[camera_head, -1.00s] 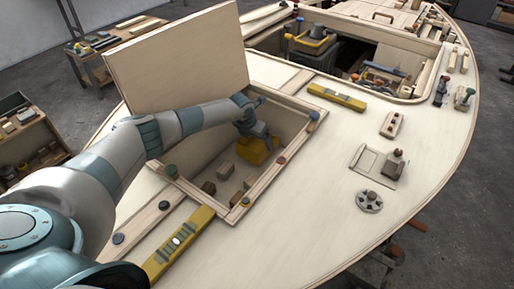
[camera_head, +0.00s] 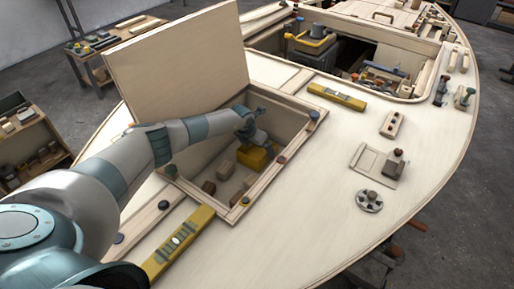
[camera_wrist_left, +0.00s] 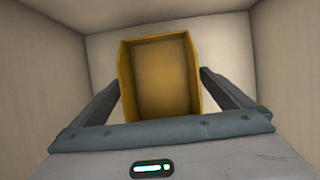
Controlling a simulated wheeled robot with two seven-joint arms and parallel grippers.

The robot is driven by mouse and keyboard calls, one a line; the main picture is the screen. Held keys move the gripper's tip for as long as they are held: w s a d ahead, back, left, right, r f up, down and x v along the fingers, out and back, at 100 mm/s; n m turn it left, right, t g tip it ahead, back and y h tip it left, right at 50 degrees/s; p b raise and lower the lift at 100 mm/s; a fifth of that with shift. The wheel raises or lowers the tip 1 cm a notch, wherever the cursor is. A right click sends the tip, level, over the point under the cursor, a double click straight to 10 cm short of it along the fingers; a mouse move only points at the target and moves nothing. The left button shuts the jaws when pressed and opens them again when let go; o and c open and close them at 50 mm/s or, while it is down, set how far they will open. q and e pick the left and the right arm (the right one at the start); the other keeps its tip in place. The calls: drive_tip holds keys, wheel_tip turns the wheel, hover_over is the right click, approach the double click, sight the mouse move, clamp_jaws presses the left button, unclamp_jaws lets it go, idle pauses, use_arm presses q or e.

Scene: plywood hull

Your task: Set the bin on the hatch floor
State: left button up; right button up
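The yellow bin (camera_head: 252,158) is inside the open hatch, low between its walls, near the far right corner. My left gripper (camera_head: 250,143) reaches down into the hatch from the left and is shut on the bin. In the left wrist view the open-topped, empty bin (camera_wrist_left: 160,80) sits between the two dark fingers, which meet its sides. The hatch floor (camera_head: 228,188) shows in part in front of the bin. Whether the bin's underside touches the floor, I cannot tell. My right gripper is not in view.
Small brown blocks (camera_head: 208,187) lie on the hatch floor near the bin. The raised hatch lid (camera_head: 180,60) stands behind my arm. A yellow level (camera_head: 178,243) lies near the front rim, another (camera_head: 337,96) on deck. A larger opening (camera_head: 350,55) with tools lies beyond.

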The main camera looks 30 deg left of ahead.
use_arm(q)
drive_tip(key=shift+r, duration=0.2)
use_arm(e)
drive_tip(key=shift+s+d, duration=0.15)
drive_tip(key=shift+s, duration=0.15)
use_arm(q)
drive_tip(key=shift+s+r, duration=0.15)
drive_tip(key=shift+r, duration=0.35)
drive_tip(key=v, duration=1)
drive_tip(key=shift+s+r+p, duration=0.25)
drive_tip(key=shift+r+p, duration=0.1)
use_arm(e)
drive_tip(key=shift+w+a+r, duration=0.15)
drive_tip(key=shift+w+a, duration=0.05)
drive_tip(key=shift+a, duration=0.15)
